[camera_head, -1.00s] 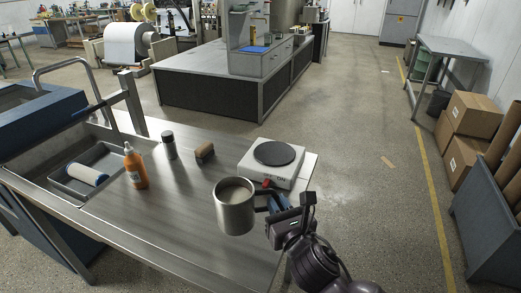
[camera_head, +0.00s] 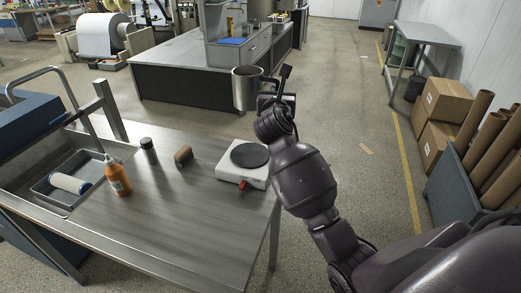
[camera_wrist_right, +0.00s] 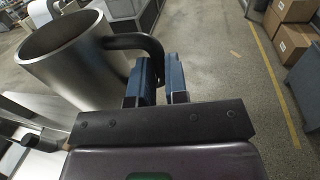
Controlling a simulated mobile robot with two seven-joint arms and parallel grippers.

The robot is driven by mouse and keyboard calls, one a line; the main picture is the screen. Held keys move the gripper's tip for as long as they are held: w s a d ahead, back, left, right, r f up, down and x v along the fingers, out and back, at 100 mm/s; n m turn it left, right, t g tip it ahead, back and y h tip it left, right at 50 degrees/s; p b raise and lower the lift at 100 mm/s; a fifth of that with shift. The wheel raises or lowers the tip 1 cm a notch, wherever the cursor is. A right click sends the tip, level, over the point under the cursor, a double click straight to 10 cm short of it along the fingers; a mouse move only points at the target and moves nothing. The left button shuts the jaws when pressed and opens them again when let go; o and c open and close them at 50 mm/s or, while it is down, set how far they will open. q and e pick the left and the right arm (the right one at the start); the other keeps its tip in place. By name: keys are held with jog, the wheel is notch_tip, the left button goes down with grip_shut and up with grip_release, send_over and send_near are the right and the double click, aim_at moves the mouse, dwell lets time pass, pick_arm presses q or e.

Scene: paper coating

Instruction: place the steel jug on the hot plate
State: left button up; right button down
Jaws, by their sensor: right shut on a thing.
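The steel jug (camera_head: 245,90) is held in the air by my right gripper (camera_head: 276,92), well above the table in the head view. In the right wrist view the jug (camera_wrist_right: 75,60) fills the left side, and its dark handle (camera_wrist_right: 140,42) is between the blue fingers of the gripper (camera_wrist_right: 158,82). The hot plate (camera_head: 249,155), a white box with a black round plate and a red knob, sits at the right end of the steel table. Nothing stands on it. My left gripper is not in view.
A tray with a roller (camera_head: 70,183) lies in the sink. Cardboard boxes (camera_head: 443,105) stand at right.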

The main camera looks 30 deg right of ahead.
notch_tip(320, 180, down, 19)
jog(key=b, duration=0.5)
jog(key=shift+f, duration=0.1)
jog(key=c, duration=1.6)
grip_release()
jog(key=shift+f, duration=0.1)
jog(key=o, duration=0.5)
